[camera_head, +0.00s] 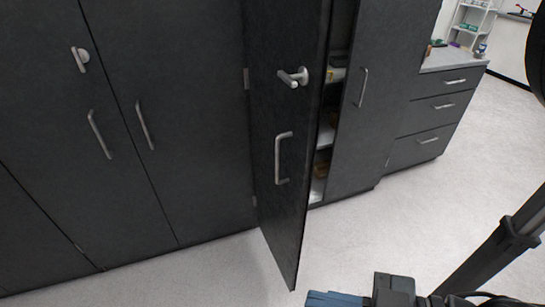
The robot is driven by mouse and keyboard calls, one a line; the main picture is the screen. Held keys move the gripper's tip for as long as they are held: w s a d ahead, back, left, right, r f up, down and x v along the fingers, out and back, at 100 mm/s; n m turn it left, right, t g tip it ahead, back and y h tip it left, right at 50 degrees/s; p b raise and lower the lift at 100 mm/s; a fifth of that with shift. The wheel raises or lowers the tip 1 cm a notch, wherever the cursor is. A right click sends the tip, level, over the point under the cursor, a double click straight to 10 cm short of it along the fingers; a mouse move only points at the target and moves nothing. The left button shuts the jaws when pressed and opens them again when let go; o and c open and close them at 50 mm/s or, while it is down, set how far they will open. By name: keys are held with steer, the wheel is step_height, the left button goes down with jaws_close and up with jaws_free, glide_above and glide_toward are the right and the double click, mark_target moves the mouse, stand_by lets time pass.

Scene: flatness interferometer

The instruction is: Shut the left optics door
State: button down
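A dark cabinet door (285,205) stands ajar in the middle of the head camera view, swung out from its hinges on its left side. It carries a grey latch knob (292,78) and a grey bar handle (280,158). Behind its free edge, a narrow opening shows shelves (326,136) with small items on them. I cannot tell for sure that this is the left optics door. Blue and black parts of my own body show at the bottom edge, below and right of the door. No gripper fingertips can be made out.
Closed dark cabinet doors (185,130) fill the left. Another tall door (375,100) stands just right of the opening. A drawer unit (430,125) with a light top is farther right. The pale floor (400,220) is clear in front of it.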

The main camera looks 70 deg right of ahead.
steer(key=w+d+f+g+b, duration=0.15)
steer(key=w+f, duration=0.25)
steer(key=f, duration=0.5)
steer(key=m+g+h+b, duration=1.2)
steer(key=m+g+b, duration=0.1)
steer(key=m+g, duration=1.45)
glide_toward(297, 139)
steer(key=shift+t, duration=0.5)
steer(key=p+x, duration=0.2)
steer(key=x, duration=0.1)
steer(key=r+p+x, duration=0.1)
steer(key=x, duration=0.1)
steer(key=shift+s+a+p, duration=0.15)
steer(key=shift+s+p, duration=0.15)
steer(key=shift+p, duration=0.05)
steer(key=shift+x, duration=0.8)
